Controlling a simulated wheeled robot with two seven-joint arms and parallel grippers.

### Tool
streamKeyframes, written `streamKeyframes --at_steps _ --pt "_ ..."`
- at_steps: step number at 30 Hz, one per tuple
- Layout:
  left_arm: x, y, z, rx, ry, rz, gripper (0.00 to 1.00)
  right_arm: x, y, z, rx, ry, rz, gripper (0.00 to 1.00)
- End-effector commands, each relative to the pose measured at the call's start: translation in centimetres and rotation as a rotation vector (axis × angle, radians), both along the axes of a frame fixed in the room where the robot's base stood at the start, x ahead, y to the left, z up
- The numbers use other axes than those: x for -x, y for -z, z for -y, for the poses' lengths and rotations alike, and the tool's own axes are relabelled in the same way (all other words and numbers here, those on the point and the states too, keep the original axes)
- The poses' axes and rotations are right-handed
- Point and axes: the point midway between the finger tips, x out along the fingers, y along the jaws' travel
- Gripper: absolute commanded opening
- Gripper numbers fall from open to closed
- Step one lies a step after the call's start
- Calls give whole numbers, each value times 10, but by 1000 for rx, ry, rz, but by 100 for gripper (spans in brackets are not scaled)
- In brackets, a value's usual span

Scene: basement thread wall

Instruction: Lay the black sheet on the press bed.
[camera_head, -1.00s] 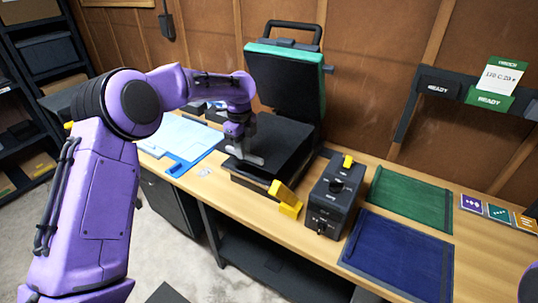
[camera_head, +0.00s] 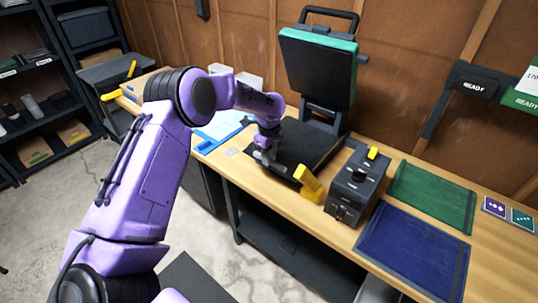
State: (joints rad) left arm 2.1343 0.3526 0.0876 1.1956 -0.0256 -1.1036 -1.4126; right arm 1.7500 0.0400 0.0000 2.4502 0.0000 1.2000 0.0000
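The heat press stands on the bench with its black, green-edged upper plate (camera_head: 318,70) tilted up and open. Its dark bed (camera_head: 310,150) lies below, in front of the hinge. The bed's top looks black, and I cannot tell a separate black sheet from it. My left gripper (camera_head: 264,156) points down at the bed's left edge, close to the dark surface. Its fingertips are small and partly dark, so I cannot tell whether they are open, shut or holding a sheet edge. My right gripper is not in view.
A yellow handle (camera_head: 308,184) sticks out at the bed's front right, beside a dark control box (camera_head: 355,185). A green mat (camera_head: 432,195) and a blue mat (camera_head: 412,250) lie to the right. Dark shelves (camera_head: 45,110) stand far left.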

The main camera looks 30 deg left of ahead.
Motion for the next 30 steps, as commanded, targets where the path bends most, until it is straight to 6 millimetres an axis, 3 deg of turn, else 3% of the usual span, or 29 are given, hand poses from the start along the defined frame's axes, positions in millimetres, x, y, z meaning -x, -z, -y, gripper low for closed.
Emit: streamKeyframes --at_steps 10,14,24,30 --pt "0 -2 0 0 -1 1 42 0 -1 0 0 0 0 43" --pt "-1 -14 0 1 -2 5 42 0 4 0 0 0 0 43" --pt "0 -99 0 1 -1 5 42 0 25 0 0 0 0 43" --pt "0 -124 0 1 -2 2 42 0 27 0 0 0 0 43"
